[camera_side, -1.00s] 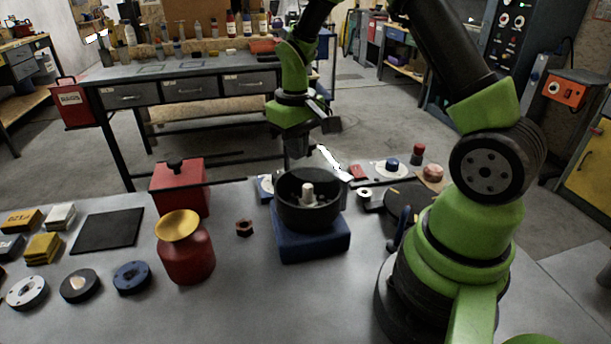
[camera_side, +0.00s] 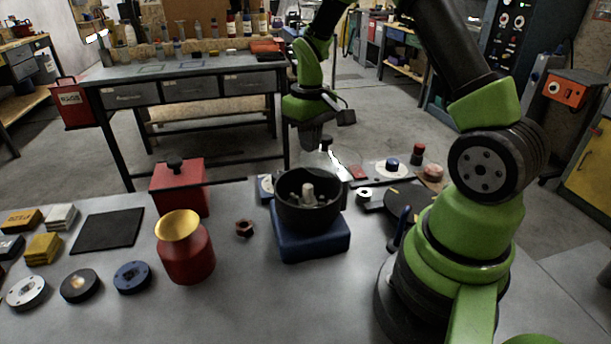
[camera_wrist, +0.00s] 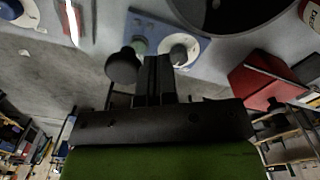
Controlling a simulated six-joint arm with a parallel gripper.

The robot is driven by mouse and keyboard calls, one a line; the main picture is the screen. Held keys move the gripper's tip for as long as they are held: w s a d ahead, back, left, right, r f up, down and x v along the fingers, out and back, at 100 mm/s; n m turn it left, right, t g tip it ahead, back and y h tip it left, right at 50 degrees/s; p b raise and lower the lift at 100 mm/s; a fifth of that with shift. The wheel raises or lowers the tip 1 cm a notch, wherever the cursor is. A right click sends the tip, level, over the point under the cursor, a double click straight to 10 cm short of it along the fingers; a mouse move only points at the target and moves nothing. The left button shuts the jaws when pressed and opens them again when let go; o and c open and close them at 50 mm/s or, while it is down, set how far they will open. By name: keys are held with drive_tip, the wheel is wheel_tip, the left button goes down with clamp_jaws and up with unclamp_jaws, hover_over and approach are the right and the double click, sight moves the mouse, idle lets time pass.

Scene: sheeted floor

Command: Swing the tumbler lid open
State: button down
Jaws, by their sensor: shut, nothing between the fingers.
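The tumbler is a black round bowl (camera_side: 281,208) on a blue base (camera_side: 312,247) in the side view. The bowl's top is uncovered, with a pale centre post (camera_side: 308,193) and small parts showing inside. A dark flat disc (camera_side: 412,197), apparently the lid, lies to the bowl's right, partly hidden by my arm. My gripper (camera_side: 311,143) is shut and empty, above and behind the bowl. In the wrist view, the shut fingers (camera_wrist: 155,78) point toward a blue panel with a dial (camera_wrist: 180,52). A black round knob (camera_wrist: 123,66) appears beside them; I cannot tell whether they touch.
A red box (camera_side: 180,190) and a red vase-like pot (camera_side: 186,258) stand left of the tumbler. A hex nut (camera_side: 244,228) lies between pot and base. A blue upright piece (camera_side: 401,230) stands close to my arm's base. The front middle of the table is clear.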

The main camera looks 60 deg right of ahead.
sight(335, 146)
drive_tip(key=shift+d, duration=0.1)
drive_tip(key=shift+s+d, duration=0.25)
drive_tip(key=shift+d, duration=0.25)
drive_tip(key=shift+s+d, duration=0.25)
drive_tip(key=shift+d, duration=0.3)
drive_tip(key=shift+s+d, duration=0.7)
drive_tip(key=shift+d, duration=0.1)
drive_tip(key=shift+s+d, duration=0.5)
drive_tip(key=shift+w, duration=0.1)
